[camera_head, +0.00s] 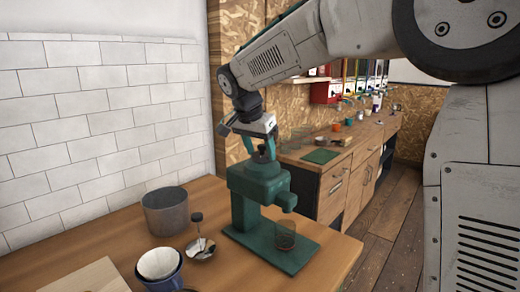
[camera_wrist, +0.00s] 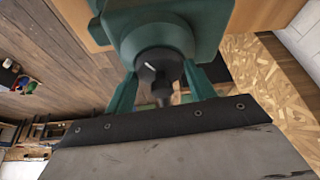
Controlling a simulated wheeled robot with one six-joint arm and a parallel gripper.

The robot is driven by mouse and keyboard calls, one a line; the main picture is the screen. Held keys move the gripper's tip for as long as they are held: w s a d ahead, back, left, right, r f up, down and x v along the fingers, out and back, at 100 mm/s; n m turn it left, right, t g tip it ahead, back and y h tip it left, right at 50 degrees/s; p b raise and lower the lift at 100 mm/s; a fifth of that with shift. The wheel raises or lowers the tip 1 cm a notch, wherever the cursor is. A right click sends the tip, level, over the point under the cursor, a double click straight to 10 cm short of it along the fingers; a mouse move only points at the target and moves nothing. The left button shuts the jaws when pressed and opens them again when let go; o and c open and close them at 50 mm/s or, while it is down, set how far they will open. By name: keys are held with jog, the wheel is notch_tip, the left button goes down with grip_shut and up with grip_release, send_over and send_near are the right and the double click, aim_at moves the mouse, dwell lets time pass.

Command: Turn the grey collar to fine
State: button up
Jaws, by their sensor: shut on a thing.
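The green grinder (camera_head: 257,187) stands upright on the wooden table, with a glass (camera_head: 285,235) under its spout. My gripper (camera_head: 262,152) reaches down onto the top of the grinder. In the wrist view the grey collar (camera_wrist: 153,66) is a dark round piece with a white mark, set against the green body. My gripper's green fingers (camera_wrist: 162,78) lie on either side of the collar, shut on it. The collar's scale and any fine marking cannot be read. In the head view the collar is hidden by my gripper.
On the wooden table (camera_head: 225,272) stand a grey pot (camera_head: 166,213), a small metal dish (camera_head: 201,251), a blue cup with a white filter (camera_head: 160,266) and a pale board (camera_head: 88,279). A white tiled wall (camera_head: 90,110) is close on the left. A counter (camera_head: 335,165) stands behind.

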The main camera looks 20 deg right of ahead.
jog(key=o, duration=1)
jog(key=shift+a, duration=0.1)
jog(key=v, duration=0.7)
jog(key=shift+a+r, duration=0.15)
jog(key=shift+r, duration=0.2)
